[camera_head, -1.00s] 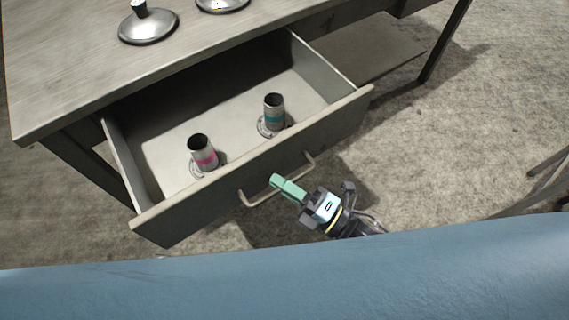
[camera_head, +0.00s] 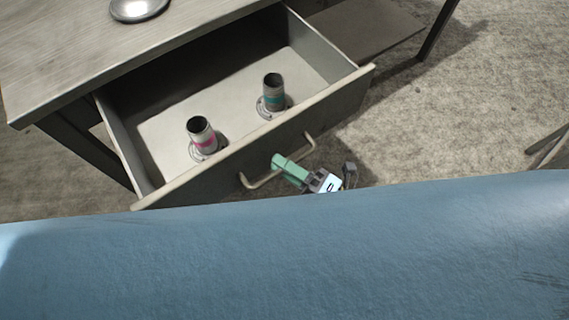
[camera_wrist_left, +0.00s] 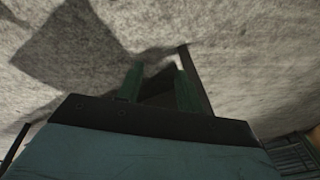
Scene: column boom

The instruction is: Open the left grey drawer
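The grey drawer (camera_head: 340,96) under the desk top is pulled far out, with its inside open to view in the head view. Its bar handle (camera_head: 256,183) is on the front panel. My right gripper (camera_head: 281,163) is at the middle of this handle, its green fingers close together around the bar. The fingers hide part of the bar. My left gripper (camera_wrist_left: 159,88) shows in the left wrist view with its two dark green fingers apart and nothing between them, above the floor. It is not seen in the head view.
A metal disc (camera_head: 138,9) lies on the desk top (camera_head: 60,75). Bare floor (camera_head: 470,120) lies to the right.

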